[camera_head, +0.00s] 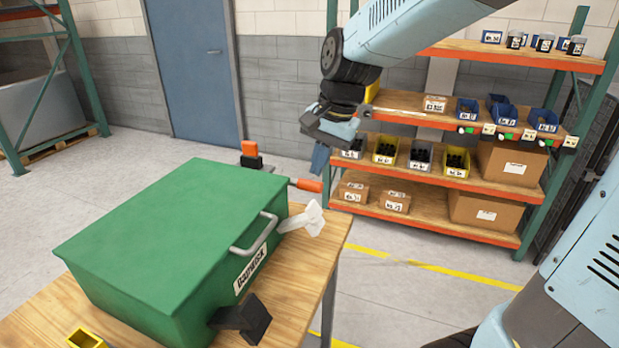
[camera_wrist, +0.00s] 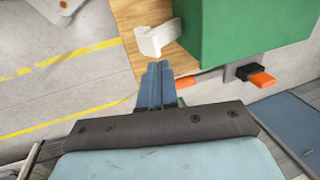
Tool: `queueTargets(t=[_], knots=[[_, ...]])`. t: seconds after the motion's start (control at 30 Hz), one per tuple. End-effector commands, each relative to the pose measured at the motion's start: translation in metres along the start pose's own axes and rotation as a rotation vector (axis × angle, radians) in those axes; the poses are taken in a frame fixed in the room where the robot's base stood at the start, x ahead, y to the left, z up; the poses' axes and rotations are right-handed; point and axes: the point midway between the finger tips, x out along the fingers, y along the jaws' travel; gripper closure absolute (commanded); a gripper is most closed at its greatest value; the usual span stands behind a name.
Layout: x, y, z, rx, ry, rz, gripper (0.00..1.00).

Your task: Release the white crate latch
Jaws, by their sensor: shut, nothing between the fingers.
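A green crate (camera_head: 165,235) with a grey handle (camera_head: 255,234) sits on a wooden table. A white latch (camera_head: 304,219) sticks out from its right side, over the tabletop. In the wrist view the latch (camera_wrist: 157,38) lies beside the green crate (camera_wrist: 240,30), just ahead of my fingertips. My gripper (camera_head: 319,158) is shut and empty, above and to the right of the crate's far right corner. In the wrist view my gripper (camera_wrist: 153,70) points at the table edge close to the latch, with no clear contact.
A black latch (camera_head: 243,318) is on the crate's near side. An orange-handled clamp (camera_head: 251,157) stands at the far side, with another orange handle (camera_head: 309,185) beside it. A yellow bin (camera_head: 86,338) sits at the near left. Shelves (camera_head: 430,170) stand behind my arm.

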Motion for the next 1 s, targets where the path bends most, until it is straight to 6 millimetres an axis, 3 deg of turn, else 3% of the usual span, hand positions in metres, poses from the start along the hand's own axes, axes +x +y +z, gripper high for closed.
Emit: queueTargets(t=[0.23, 0.73, 0.87, 1.0], knots=[[-0.026, 0.01, -0.001, 0.003, 0.001, -0.001, 1.0], [-0.031, 0.014, -0.001, -0.003, 0.006, -0.001, 1.0], [-0.04, 0.028, 0.0, -0.034, 0.039, -0.003, 1.0], [-0.056, 0.057, 0.002, -0.101, 0.106, 0.001, 1.0]])
